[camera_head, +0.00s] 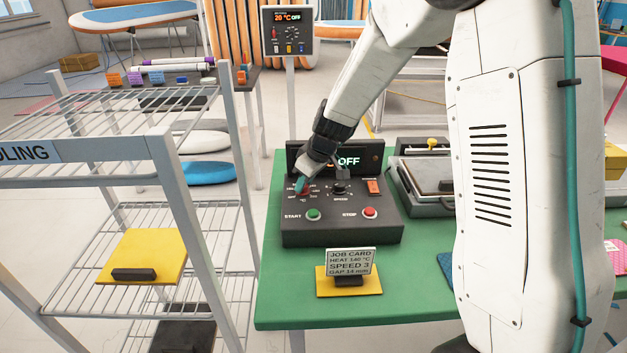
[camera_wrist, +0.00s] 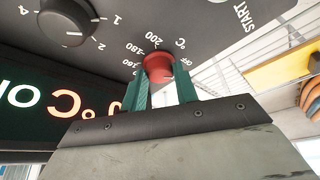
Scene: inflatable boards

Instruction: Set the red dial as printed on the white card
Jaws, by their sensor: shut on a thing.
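The white job card (camera_head: 350,262) stands in a holder at the table's front and reads HEAT 140 °C, SPEED 3, GAP 14 mm. The red dial (camera_wrist: 158,66) sits on the dark control box (camera_head: 340,232), inside a printed °C scale that includes 200. My gripper (camera_head: 302,184) reaches down to the box's left side. In the wrist view its teal fingers (camera_wrist: 161,82) are shut on the red dial, one on each side. The dial's pointer setting cannot be read. The display (camera_head: 348,161) shows OFF; its left part is hidden by my gripper.
A black speed knob (camera_head: 339,188) sits right of the red dial. Below are a green START button (camera_head: 313,215) and a red STOP button (camera_head: 369,212). A grey press-like machine (camera_head: 425,180) stands to the right. A wire rack (camera_head: 150,215) stands left of the green table (camera_head: 270,300).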

